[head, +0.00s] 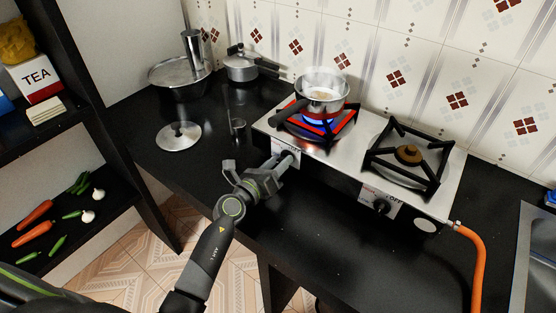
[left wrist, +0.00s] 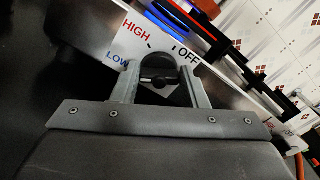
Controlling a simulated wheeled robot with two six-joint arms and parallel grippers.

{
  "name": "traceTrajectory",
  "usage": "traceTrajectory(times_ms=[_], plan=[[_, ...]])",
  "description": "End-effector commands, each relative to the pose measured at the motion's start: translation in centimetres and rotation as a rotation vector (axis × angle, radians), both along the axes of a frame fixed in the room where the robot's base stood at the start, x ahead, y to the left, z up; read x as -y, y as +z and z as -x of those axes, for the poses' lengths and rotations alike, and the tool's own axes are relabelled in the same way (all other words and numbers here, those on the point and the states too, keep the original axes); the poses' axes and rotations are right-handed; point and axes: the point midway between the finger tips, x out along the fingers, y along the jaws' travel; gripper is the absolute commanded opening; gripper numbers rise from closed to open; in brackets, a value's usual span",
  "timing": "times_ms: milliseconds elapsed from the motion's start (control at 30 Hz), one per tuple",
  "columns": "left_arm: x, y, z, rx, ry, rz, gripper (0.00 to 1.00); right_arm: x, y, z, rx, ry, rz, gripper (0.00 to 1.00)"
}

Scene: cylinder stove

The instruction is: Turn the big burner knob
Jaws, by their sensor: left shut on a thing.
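The silver two-burner stove (head: 350,150) stands on the black counter. My left gripper (head: 281,166) is at the front panel below the left burner, shut on that burner's dark round knob (head: 289,155). In the left wrist view the knob (left wrist: 158,70) sits between the two fingers, with HIGH, LOW and OFF printed around it on the panel (left wrist: 140,40). The fingers hide part of the knob. A blue flame (head: 318,123) burns on the left burner. My right gripper is not in view.
A saucepan (head: 323,88) stands on the lit burner. The right burner (head: 408,154) is bare and unlit, with its own knob (head: 382,205) below. An orange hose (head: 472,260) leaves the stove's right side. A lid (head: 179,135) and pots lie at left; the front counter is clear.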

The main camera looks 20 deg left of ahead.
Motion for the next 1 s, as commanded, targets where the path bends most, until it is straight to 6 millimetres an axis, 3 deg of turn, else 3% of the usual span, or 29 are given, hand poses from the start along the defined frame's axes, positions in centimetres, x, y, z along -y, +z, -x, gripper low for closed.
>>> traceTrajectory(times_ms=[200, 233, 367, 767, 1000], plan=[[0.0, 0.0, 0.0, 0.001, 0.001, -0.001, 0.17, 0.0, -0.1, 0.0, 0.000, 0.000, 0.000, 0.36], [0.0, 0.0, 0.0, 0.001, 0.001, -0.001, 0.44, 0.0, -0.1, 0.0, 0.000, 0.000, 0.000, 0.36], [0.0, 0.0, 0.0, 0.001, 0.001, -0.001, 0.61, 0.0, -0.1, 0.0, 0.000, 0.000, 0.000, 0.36], [-0.3, -0.1, 0.6, 0.000, 0.001, -0.001, 0.62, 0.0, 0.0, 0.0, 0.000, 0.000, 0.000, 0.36], [-1.7, -0.2, 4.5, 0.000, 0.002, -0.002, 0.62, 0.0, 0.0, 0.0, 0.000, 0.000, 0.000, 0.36]])
